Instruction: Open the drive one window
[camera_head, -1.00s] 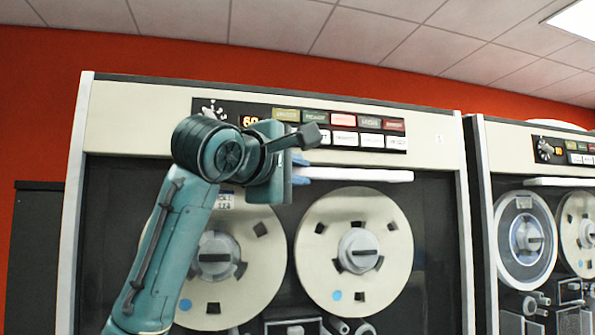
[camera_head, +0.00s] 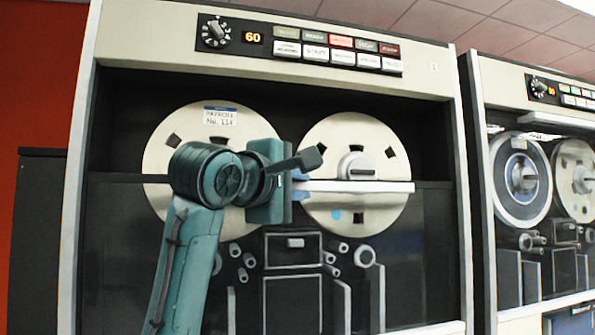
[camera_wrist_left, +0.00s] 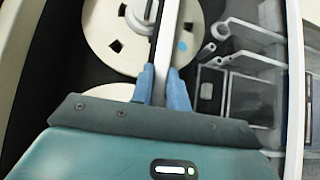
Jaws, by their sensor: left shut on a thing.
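The drive one window is a dark pane with a white bar (camera_head: 362,187) along its top edge, on the large tape drive in the middle of the head view. The bar lies across the two tape reels, at about mid height of the reels. My left gripper (camera_head: 300,185) is shut on this bar, left of the right reel's hub. In the left wrist view, the blue fingertips (camera_wrist_left: 162,88) sit on both sides of the white bar (camera_wrist_left: 167,40). My left arm hides part of the left reel. My right gripper is not in view.
The left reel (camera_head: 180,140) and right reel (camera_head: 375,140) stand behind the bar. A control panel (camera_head: 300,45) with a dial and lit "60" runs above. A second tape drive (camera_head: 530,180) stands at the right, and a dark cabinet (camera_head: 38,240) at the left.

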